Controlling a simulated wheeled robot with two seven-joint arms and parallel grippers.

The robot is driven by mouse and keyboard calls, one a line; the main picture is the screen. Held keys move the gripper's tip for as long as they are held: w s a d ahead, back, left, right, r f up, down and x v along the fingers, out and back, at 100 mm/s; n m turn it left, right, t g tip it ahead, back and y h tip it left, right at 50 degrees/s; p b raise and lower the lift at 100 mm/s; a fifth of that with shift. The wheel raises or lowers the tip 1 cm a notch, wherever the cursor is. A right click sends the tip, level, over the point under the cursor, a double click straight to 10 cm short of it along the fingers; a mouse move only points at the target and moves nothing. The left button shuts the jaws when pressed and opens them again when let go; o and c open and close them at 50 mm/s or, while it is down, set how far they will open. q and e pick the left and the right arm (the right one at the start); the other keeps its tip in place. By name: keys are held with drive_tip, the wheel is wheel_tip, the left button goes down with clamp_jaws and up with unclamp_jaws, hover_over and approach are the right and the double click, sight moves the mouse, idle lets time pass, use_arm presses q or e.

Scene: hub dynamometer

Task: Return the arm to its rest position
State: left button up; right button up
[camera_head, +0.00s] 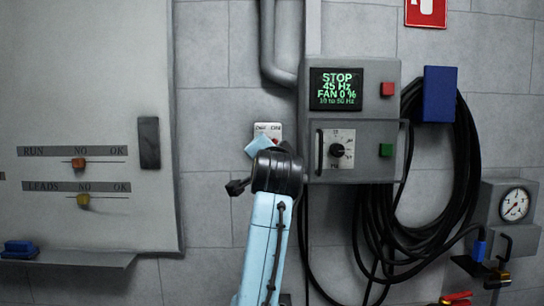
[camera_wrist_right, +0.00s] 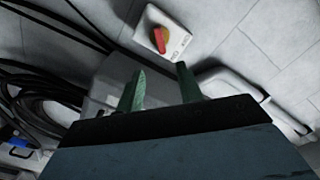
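My right arm (camera_head: 263,240), light blue with a dark wrist, reaches up from the bottom middle of the head view. Its wrist is in front of the wall, just below a white switch plate (camera_head: 268,128), whose lower part it hides. In the right wrist view my right gripper (camera_wrist_right: 160,72) has its two green fingers apart with nothing between them. The white plate with a red and yellow rotary knob (camera_wrist_right: 158,39) is beyond the fingertips, apart from them in the picture. My left gripper is in neither view.
A grey control box (camera_head: 352,160) with a "STOP 45 Hz FAN 0 %" display is close to the right of my wrist. Black cable coils (camera_head: 466,150) hang further right near a pressure gauge (camera_head: 514,204). A grey board (camera_head: 80,90) with sliders and a ledge (camera_head: 75,259) is left.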

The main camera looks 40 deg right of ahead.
idle(0.3)
